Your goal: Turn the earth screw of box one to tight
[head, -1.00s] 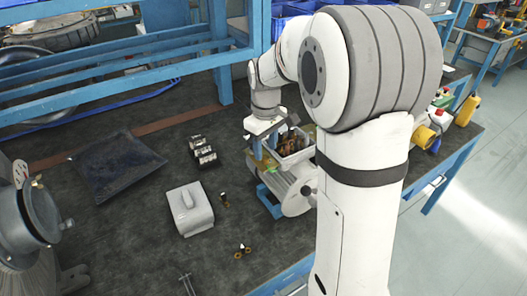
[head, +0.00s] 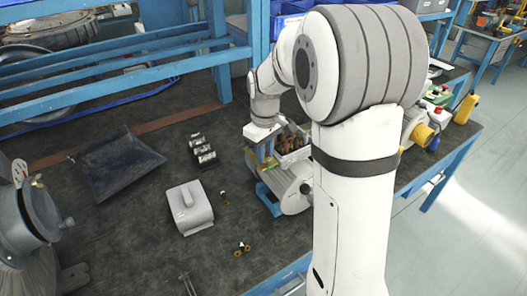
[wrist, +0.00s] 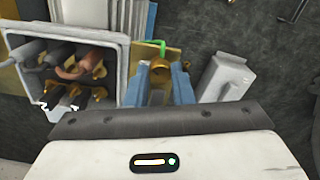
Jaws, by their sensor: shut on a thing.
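Box one (wrist: 118,68) is an open pale terminal box with copper leads and brass terminals inside, at the left of the wrist view. It also shows on top of the grey motor (head: 291,188) in the head view. The brass earth screw (wrist: 160,72) sits beside the box on a yellowish plate, with a green wire (wrist: 160,46) just beyond it. My gripper (wrist: 161,75) has its two blue fingers on either side of the screw and is shut on it. In the head view my gripper (head: 265,155) points down beside the box, and the screw is hidden there.
A grey lid (head: 188,207) lies left of the motor, with small brass parts (head: 242,249) near it. A blue shelf frame (head: 130,65) stands behind.

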